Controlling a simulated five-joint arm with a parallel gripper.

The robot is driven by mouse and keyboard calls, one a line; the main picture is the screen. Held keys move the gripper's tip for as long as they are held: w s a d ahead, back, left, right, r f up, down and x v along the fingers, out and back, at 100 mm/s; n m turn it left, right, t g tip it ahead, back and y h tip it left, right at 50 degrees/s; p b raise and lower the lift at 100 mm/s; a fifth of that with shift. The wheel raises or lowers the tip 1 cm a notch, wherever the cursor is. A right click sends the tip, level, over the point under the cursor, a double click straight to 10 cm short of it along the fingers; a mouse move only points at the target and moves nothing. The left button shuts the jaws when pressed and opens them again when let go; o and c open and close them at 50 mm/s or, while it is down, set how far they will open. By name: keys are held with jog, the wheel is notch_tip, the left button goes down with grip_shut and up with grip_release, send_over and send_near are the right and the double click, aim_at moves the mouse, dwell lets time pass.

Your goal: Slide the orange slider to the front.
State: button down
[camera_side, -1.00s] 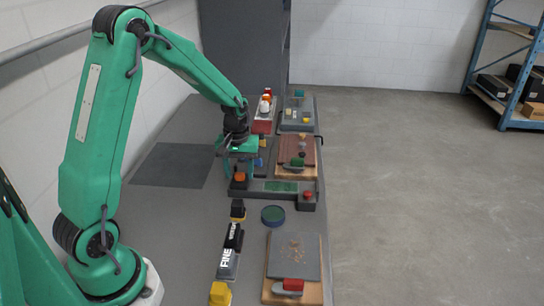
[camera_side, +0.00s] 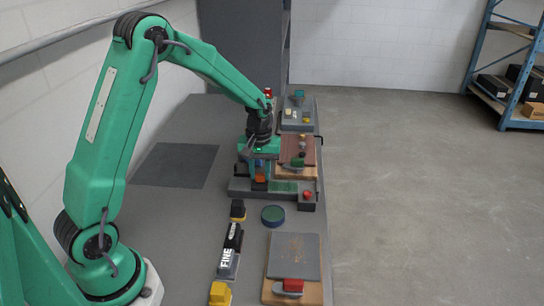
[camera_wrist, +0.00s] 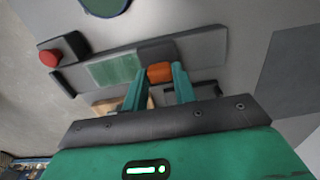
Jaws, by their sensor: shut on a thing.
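My gripper (camera_side: 259,176) reaches down over a grey panel (camera_side: 239,192) in the side view. It is shut on the orange slider (camera_side: 261,169), a small orange block that the fingers partly hide. In the wrist view the orange slider (camera_wrist: 159,72) shows between the two green fingertips of my gripper (camera_wrist: 160,79). A dark slot or track lies beside it on the grey panel (camera_wrist: 204,47). The ends of the slider's travel are hard to make out.
A round green-topped disc (camera_side: 273,214) lies in front. A wooden board (camera_side: 296,150) stands behind.

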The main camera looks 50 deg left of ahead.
jog(key=w+d, duration=1)
jog(key=c, duration=1.1)
grip_release()
jog(key=shift+w+d, duration=0.1)
notch_tip(320, 180, up, 8)
jog(key=shift+f, duration=0.1)
